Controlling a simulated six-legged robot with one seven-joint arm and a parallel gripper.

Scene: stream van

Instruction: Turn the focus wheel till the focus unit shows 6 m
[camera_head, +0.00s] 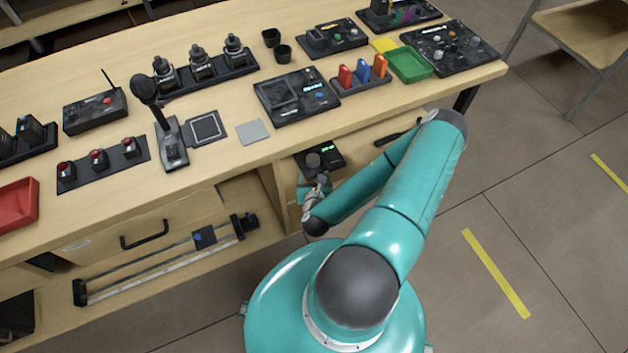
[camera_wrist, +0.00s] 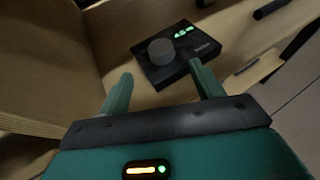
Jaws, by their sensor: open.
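The focus unit (camera_wrist: 190,68) is a black box on a wooden surface below the tabletop. It has a round dark grey focus wheel (camera_wrist: 161,51) on its left side and a small green display (camera_wrist: 183,32); the digits are too small to read surely. In the head view the focus unit (camera_head: 329,153) shows at the front of the desk, its wheel (camera_head: 313,160) just beyond my gripper. My gripper (camera_wrist: 160,85) is open and empty, with its two green fingers apart. The wheel lies ahead of the gap between the fingertips, and neither finger seems to touch it.
A wooden wall (camera_wrist: 45,65) rises left of the focus unit in the wrist view. A dark drawer handle (camera_wrist: 270,8) is at the upper right. The desk top (camera_head: 225,125) above carries a joystick (camera_head: 160,115), switch panels and small black devices. Open floor lies to the right.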

